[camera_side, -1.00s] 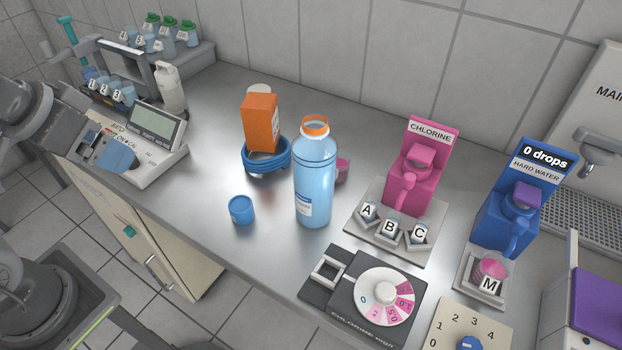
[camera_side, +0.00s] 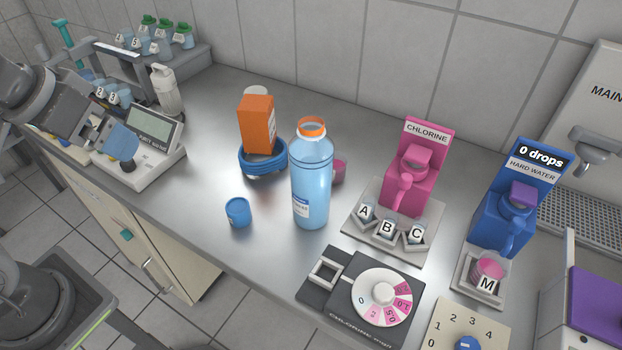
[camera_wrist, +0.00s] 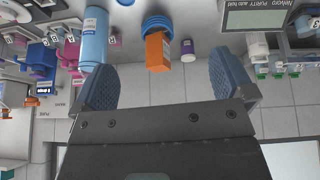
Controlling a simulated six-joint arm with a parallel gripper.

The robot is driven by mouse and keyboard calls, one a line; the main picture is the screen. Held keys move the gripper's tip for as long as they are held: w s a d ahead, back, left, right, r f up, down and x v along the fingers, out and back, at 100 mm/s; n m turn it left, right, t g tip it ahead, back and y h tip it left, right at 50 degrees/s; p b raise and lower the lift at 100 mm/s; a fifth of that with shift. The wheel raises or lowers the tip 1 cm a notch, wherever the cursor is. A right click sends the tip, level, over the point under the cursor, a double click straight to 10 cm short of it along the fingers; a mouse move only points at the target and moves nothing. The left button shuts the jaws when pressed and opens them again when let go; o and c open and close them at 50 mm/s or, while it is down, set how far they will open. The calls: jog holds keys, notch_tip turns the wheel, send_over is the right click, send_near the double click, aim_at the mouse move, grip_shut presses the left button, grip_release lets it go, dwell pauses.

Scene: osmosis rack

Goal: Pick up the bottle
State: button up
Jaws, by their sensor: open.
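A large light-blue bottle (camera_side: 311,185) with an orange neck ring and a white label stands upright near the middle of the bench. It appears upside down at the upper left of the wrist view (camera_wrist: 94,38). My gripper (camera_side: 116,141) is at the left in the side view, in front of the meter and well apart from the bottle. In the wrist view my gripper (camera_wrist: 164,82) has its two blue finger pads wide apart with nothing between them. A small blue cap (camera_side: 238,212) rests on the bench left of the bottle.
An orange box (camera_side: 257,124) stands in a blue coil (camera_side: 262,160) behind the bottle. A pink chlorine dispenser (camera_side: 411,175) and a dial plate (camera_side: 383,304) are to its right. The meter (camera_side: 150,140) and a white bottle (camera_side: 165,91) are at left.

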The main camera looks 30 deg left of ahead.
jog(key=w+d+r+n+g, duration=0.2)
jog(key=w+d+r+n, duration=0.3)
jog(key=w, duration=0.3)
jog(key=n+g, duration=0.3)
jog(key=n, duration=1)
send_near(312, 121)
jog(key=f, duration=0.7)
jog(key=shift+w+f, duration=0.35)
jog(key=shift+f, duration=0.05)
jog(key=shift+s+a+f, duration=0.1)
jog(key=shift+f, duration=1.2)
jog(key=shift+s+f, duration=0.15)
jog(key=shift+f, duration=1.2)
jog(key=c, duration=1.8)
jog(key=shift+o, duration=0.2)
jog(key=shift+r, duration=0.15)
